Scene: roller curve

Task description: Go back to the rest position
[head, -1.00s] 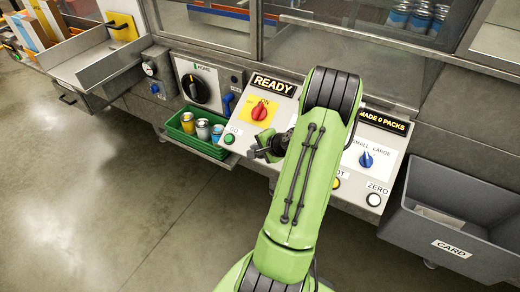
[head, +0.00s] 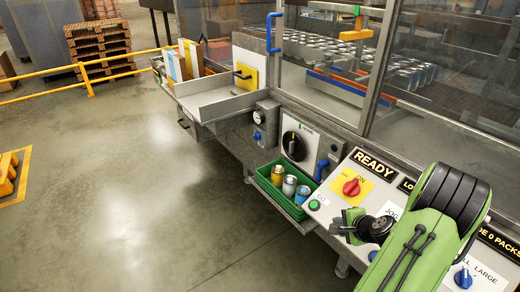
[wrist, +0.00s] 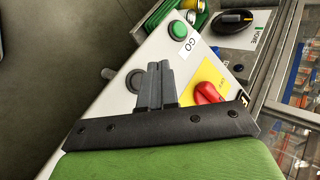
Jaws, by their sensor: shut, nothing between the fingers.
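My green arm reaches in from the lower right of the head view. My gripper (head: 338,229) is dark and hangs over the left part of the control panel. In the wrist view my gripper's fingers (wrist: 159,66) lie side by side, shut and empty. They point toward the area beside the green GO button (wrist: 178,30) and the red knob (wrist: 208,93) on its yellow plate. In the head view the GO button (head: 314,205) and red knob (head: 352,187) show left of my arm, clear of it. The panel's READY sign (head: 374,164) is lit.
A green tray (head: 268,190) with several cans sits left of the panel. A black dial (head: 293,146) is above it. A metal chute (head: 216,103) and cardboard sheets stand farther left. Glass guarding rises behind. The floor (head: 120,190) at left is open.

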